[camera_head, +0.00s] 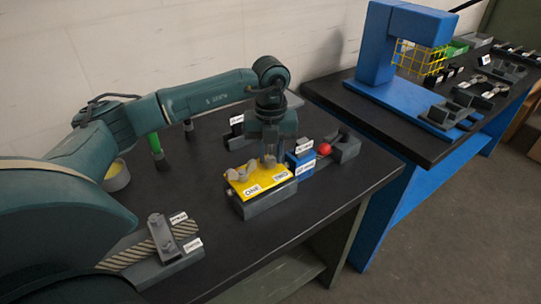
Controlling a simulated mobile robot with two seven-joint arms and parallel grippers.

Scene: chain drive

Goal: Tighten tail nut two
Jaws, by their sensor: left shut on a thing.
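A yellow plate (262,186) lies on a grey block (268,200) on the near black bench. It carries the labels "ONE" and "TWO". A grey wing-shaped nut (241,173) stands on the plate near the "ONE" label. My left gripper (270,163) points down at the back of the plate, on the "TWO" side. It is shut on tail nut two, which is mostly hidden between the fingers. I cannot tell how far the nut is turned. My right gripper is not in view.
A blue block (300,160), a red ball (324,149) and a grey block (346,147) stand right of the plate. A grey fixture (165,235) with a striped strip is front left. A green-handled tool (156,148) stands behind. A blue press (385,50) stands on the far bench.

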